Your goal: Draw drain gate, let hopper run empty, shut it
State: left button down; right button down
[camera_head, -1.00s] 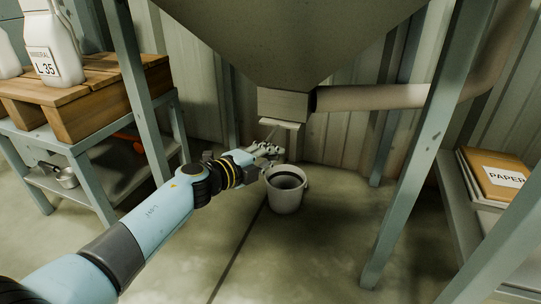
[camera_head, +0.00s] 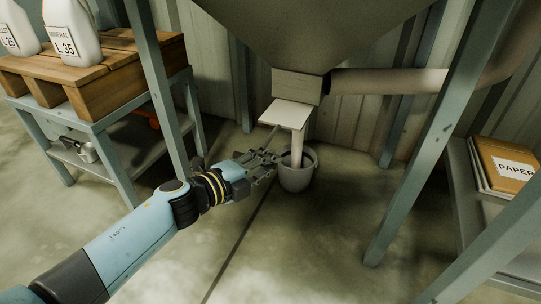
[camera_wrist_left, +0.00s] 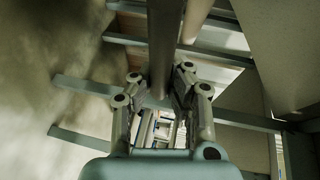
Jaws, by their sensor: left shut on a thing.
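The hopper (camera_head: 315,35) fills the top of the head view, with a boxy outlet (camera_head: 297,86) at its bottom. The drain gate (camera_head: 286,115) is a pale flat plate drawn well out of the outlet toward me. A pale stream (camera_head: 297,147) falls from beneath it into the grey bucket (camera_head: 296,180). My left gripper (camera_head: 268,158) is just below the plate, beside the bucket's rim. It is shut on the gate's thin handle (camera_head: 268,137), which also runs between the fingers in the left wrist view (camera_wrist_left: 164,55). The bucket's fill level is hidden. My right gripper is out of view.
A bench with a wooden pallet (camera_head: 110,85) and white jugs (camera_head: 73,35) is at left. A paper box (camera_head: 505,168) lies on the right shelf. A pipe (camera_head: 385,81) leaves the outlet rightward.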

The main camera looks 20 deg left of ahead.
pick_arm(q)
jog(key=c, duration=1.4)
grip_release()
jog(key=shift+s+f, duration=0.15)
jog(key=shift+s, duration=0.25)
jog(key=shift+o, duration=0.8)
jog(key=shift+w, duration=0.1)
jog(key=v, duration=1.2)
